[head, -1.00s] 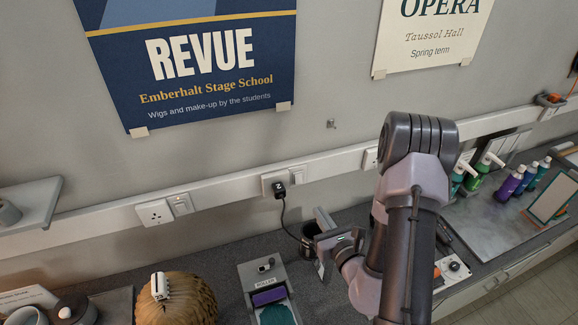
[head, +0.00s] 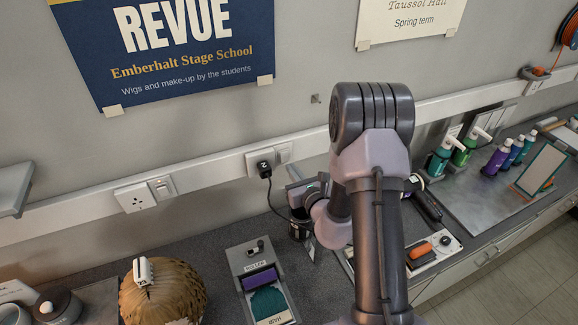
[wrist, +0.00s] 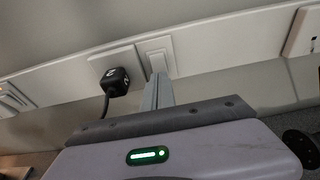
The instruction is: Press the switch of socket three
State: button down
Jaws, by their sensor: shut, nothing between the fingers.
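A wall rail carries sockets with rocker switches. One double plate holds a black plug (head: 264,167) with a white mark, and its white switch (head: 283,155) is just to the right. The plug (wrist: 114,81) and that switch (wrist: 154,54) also show in the wrist view. My gripper (head: 292,170) is shut and empty, its tips just below and in front of this switch; contact cannot be told. The tips (wrist: 159,82) overlap the switch's lower part in the wrist view. An empty socket (head: 134,198) with its switch (head: 162,187) is further left. No socket numbers are readable; my arm hides part of the rail.
Bottles (head: 497,158) and a mirror (head: 541,169) are at right. Another socket (wrist: 303,32) is right in the wrist view.

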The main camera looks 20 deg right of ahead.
aim_at(285, 161)
jog(key=shift+w+f, duration=0.15)
jog(key=shift+w, duration=0.6)
jog(key=shift+w+f, duration=0.15)
jog(key=shift+w, duration=0.55)
jog(key=t+b, duration=0.1)
jog(key=b, duration=0.2)
jog(key=t+b, duration=0.1)
jog(key=b, duration=0.3)
jog(key=f+t+b, duration=0.1)
jog(key=b, duration=0.2)
jog(key=shift+w, duration=0.25)
jog(key=shift+r, duration=0.1)
